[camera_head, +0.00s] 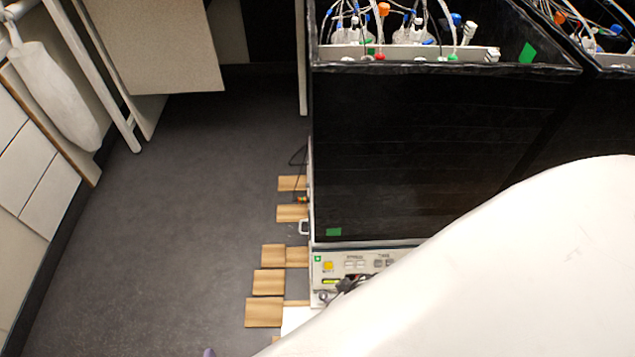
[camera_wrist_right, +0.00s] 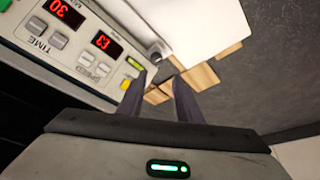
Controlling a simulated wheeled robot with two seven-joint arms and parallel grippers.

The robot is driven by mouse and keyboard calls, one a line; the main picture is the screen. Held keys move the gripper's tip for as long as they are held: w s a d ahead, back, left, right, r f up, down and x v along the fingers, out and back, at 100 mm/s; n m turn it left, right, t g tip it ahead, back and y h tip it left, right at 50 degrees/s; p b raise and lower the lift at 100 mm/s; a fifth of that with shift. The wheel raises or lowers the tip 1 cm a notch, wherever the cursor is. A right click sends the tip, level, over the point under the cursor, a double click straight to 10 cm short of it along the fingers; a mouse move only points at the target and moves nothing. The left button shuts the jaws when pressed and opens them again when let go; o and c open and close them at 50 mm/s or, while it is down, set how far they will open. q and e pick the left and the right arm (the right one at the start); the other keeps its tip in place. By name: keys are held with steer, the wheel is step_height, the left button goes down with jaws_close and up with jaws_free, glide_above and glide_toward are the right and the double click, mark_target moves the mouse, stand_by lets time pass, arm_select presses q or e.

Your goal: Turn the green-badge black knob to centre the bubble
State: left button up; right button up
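The shaker's control panel (camera_head: 366,262) faces the front under a black box, with a green badge (camera_head: 318,258) at its left end. A small dark round knob (camera_wrist_right: 155,52) shows at the panel's end in the right wrist view. A yellow-green strip (camera_wrist_right: 133,63), perhaps the level vial, is near it; no bubble can be made out. My right gripper (camera_wrist_right: 161,76) is open and empty, its two dark fingers pointing towards the knob, apart from it as far as I can tell. In the head view the right gripper (camera_head: 340,288) is mostly hidden by my white arm. My left gripper does not show clearly.
The panel has red displays (camera_wrist_right: 102,41) and a yellow button (camera_head: 327,266). Several wooden blocks (camera_head: 264,312) lie left of the shaker. Tubes and bottles (camera_head: 405,28) stand in the black box above. The grey floor (camera_head: 170,210) at left is clear.

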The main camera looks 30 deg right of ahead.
mark_target(324, 295)
steer(key=b+x, duration=0.3)
steer(key=x, duration=0.1)
steer(key=b+x, duration=0.3)
steer(key=x, duration=0.1)
steer(key=b+x, duration=0.3)
steer(key=x, duration=0.1)
steer(key=shift+w+d+f, duration=0.1)
steer(key=shift+d+f, duration=0.1)
steer(key=shift+d, duration=0.2)
steer(key=shift+w+f+b, duration=0.2)
steer(key=shift+f+b, duration=0.2)
steer(key=shift+b, duration=0.05)
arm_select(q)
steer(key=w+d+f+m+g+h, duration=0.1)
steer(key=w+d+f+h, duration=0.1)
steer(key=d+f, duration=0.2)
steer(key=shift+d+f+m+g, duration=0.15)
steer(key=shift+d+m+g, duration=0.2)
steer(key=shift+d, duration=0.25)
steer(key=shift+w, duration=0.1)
arm_select(e)
steer(key=c, duration=0.8)
steer(key=shift+o, duration=0.2)
